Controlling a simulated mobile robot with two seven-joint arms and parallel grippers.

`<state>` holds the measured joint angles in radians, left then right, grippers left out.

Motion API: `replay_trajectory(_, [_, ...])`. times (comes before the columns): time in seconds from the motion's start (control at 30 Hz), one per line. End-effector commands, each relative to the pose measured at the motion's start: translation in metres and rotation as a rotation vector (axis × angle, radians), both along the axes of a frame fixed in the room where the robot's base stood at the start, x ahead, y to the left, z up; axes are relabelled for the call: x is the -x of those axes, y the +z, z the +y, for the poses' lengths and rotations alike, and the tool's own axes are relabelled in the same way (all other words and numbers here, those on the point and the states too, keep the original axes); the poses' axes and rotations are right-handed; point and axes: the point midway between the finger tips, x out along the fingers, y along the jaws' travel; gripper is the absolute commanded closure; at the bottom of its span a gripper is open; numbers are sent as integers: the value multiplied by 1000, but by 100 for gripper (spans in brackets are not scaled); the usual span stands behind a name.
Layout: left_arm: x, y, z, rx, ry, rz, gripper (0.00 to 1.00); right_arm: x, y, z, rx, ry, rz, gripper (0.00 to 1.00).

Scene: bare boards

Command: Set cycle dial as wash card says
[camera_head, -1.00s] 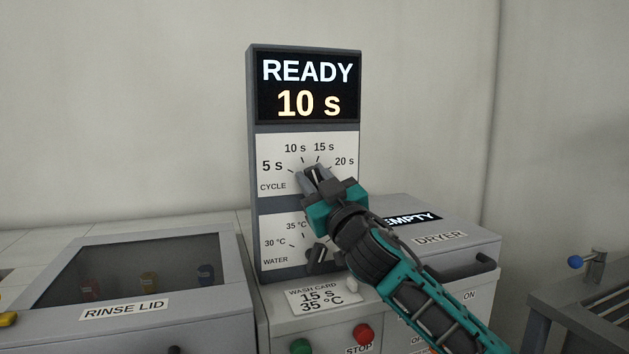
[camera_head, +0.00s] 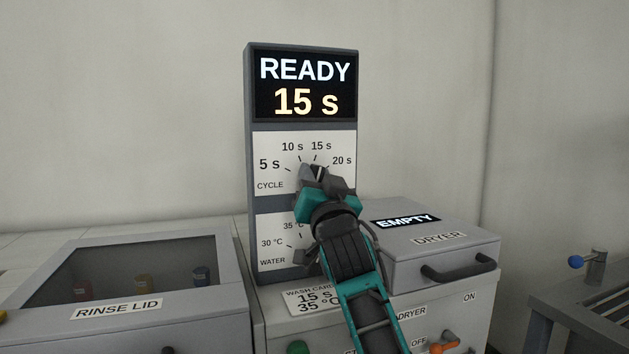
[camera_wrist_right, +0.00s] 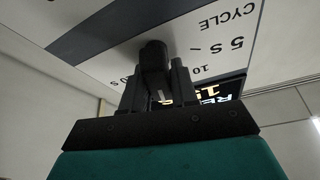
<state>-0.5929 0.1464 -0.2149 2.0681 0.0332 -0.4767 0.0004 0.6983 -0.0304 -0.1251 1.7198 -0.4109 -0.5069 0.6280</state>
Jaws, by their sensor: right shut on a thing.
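The control panel's display (camera_head: 304,86) reads READY and 15 s. The cycle dial plate (camera_head: 268,150) below it is marked 5 s, 10 s, 15 s and 20 s. My right gripper (camera_head: 314,175) is shut on the dark cycle dial knob (camera_wrist_right: 154,66), with a finger on either side in the right wrist view. In the head view the gripper hides most of the knob. The wash card (camera_head: 310,299) reads 15 s and 35 °C, partly covered by my right arm. My left gripper is out of view.
A rinse lid (camera_head: 130,305) is at left. A dryer (camera_head: 440,255) with a dark handle and an EMPTY sign is at right. A blue-knobbed tap (camera_head: 576,261) stands far right.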

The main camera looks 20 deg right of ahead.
Motion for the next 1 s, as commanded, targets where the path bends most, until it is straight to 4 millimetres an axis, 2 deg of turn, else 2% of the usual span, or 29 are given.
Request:
replay_trajectory(0.3, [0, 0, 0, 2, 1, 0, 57, 0, -2, -1, -85, 1, 6, 100])
replay_trajectory(0.7, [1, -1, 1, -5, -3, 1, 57, 0, -1, -1, -90, -1, 5, 100])
replay_trajectory(0.73, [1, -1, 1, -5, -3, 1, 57, 0, -1, -1, -90, -1, 5, 71])
replay_trajectory(0.93, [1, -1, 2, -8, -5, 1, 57, 0, -1, -1, -90, 0, 4, 52])
replay_trajectory(1.0, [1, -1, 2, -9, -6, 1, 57, 0, -1, -1, -90, 0, 4, 51])
